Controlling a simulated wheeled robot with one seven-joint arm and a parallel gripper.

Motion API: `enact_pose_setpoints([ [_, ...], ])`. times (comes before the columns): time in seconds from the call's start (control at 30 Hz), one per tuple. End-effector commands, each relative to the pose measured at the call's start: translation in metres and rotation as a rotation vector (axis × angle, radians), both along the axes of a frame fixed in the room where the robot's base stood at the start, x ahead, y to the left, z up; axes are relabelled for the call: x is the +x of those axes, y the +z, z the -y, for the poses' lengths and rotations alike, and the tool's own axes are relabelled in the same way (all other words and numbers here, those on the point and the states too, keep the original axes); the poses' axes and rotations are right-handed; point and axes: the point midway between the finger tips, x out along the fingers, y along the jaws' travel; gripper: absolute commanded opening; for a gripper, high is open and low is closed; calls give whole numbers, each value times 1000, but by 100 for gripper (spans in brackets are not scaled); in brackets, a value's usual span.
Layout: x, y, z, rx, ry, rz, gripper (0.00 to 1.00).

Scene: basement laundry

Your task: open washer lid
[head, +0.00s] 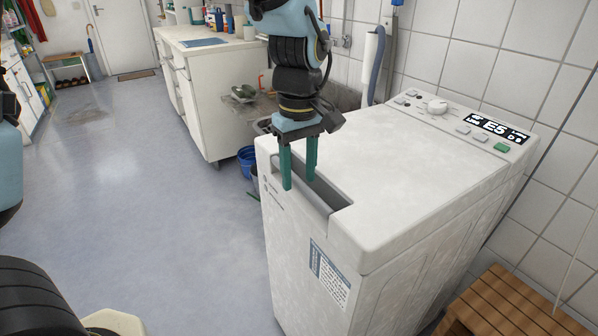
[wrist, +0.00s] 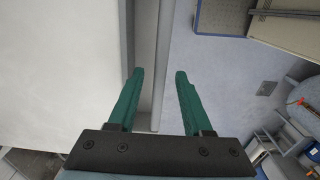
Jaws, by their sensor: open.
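The white top-loading washer (head: 345,245) stands against the tiled wall. Its lid (head: 390,150) is shut and lies flat. A grey recessed handle slot (head: 325,191) runs along the lid's front edge. My gripper (head: 299,183) points down at this slot with its green fingers apart and nothing between them. In the head view, one finger is in front of the washer's edge and the other is over the slot. In the wrist view my gripper (wrist: 158,75) has the washer's front edge (wrist: 146,60) between its fingers. Whether either finger touches the washer cannot be told.
A control panel with a lit display (head: 497,128) is at the washer's back. A white cabinet (head: 200,95) and a blue bucket (head: 247,160) stand beyond the washer. A wooden slatted stool (head: 520,305) is at the lower right. The floor at left is mostly clear.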

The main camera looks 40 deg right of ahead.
Motion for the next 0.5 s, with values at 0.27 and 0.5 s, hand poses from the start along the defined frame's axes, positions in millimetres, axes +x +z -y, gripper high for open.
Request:
enact_pose_setpoints([
  [0.27, 0, -2, 0, 0, 0, 0, 50],
  [0.5, 0, -2, 0, 0, 0, 0, 25],
])
